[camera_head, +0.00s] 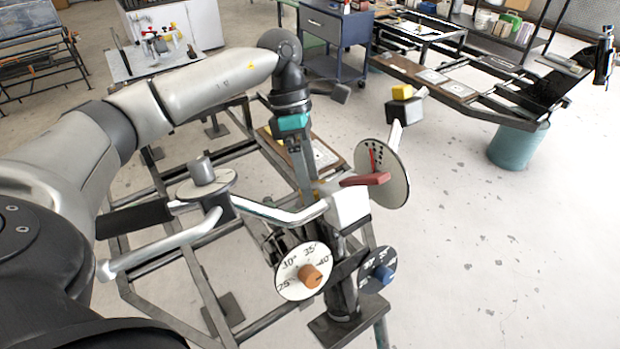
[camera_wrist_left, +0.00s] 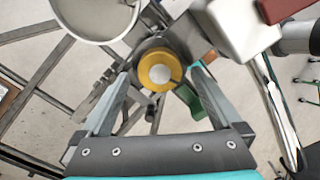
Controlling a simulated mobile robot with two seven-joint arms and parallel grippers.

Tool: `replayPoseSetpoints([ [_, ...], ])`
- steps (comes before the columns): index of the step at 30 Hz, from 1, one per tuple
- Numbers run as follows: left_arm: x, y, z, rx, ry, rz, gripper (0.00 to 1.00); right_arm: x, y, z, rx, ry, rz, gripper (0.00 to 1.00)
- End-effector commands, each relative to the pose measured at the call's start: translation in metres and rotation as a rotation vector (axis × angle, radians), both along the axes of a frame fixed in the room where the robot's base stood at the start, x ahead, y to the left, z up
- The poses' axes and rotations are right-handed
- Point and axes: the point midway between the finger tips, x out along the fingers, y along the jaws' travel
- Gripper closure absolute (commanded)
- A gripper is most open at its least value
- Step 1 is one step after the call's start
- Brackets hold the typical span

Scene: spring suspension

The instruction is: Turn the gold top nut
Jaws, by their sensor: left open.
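The gold top nut (camera_wrist_left: 160,57) is a round gold ring with a pale centre, seen from above in the left wrist view. My left gripper (camera_wrist_left: 160,76) is open, with one finger on each side of the nut in that view. I cannot tell whether the fingers touch it. In the head view my left gripper (camera_head: 308,190) points down at the top of the spring suspension stand, behind the white block (camera_head: 348,207). The nut is mostly hidden there by the gripper and the block. My right gripper is not in view.
A handlebar (camera_head: 270,213) crosses close to the gripper. A white disc with a red lever (camera_head: 365,180) stands to its right. Dials with an orange knob (camera_head: 310,276) and a blue knob (camera_head: 383,274) sit lower down. Open floor lies to the right.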

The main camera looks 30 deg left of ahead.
Motion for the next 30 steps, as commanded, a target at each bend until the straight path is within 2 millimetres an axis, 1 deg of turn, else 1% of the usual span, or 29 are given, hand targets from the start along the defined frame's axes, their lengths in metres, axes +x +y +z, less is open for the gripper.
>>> replayPoseSetpoints([
  [5, 0.007, 0.011, 0.032, -0.001, -0.007, 0.003, 0.01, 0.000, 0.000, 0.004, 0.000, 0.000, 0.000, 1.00],
  [12, 0.015, 0.032, 0.087, -0.002, -0.007, 0.002, 0.01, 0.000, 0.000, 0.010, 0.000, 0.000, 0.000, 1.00],
  [15, 0.018, 0.039, 0.107, -0.002, -0.005, 0.001, 0.01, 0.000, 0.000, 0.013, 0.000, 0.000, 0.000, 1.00],
  [18, 0.020, 0.045, 0.121, -0.002, -0.003, 0.000, 0.01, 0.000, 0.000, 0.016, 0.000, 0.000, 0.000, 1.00],
  [21, 0.022, 0.049, 0.130, -0.001, -0.001, -0.001, 0.01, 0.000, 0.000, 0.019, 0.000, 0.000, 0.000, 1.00],
  [24, 0.022, 0.050, 0.134, -0.001, 0.000, 0.000, 0.01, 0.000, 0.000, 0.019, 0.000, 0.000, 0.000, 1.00],
  [30, 0.022, 0.051, 0.135, -0.001, 0.000, -0.001, 0.01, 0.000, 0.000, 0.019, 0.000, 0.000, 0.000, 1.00],
])
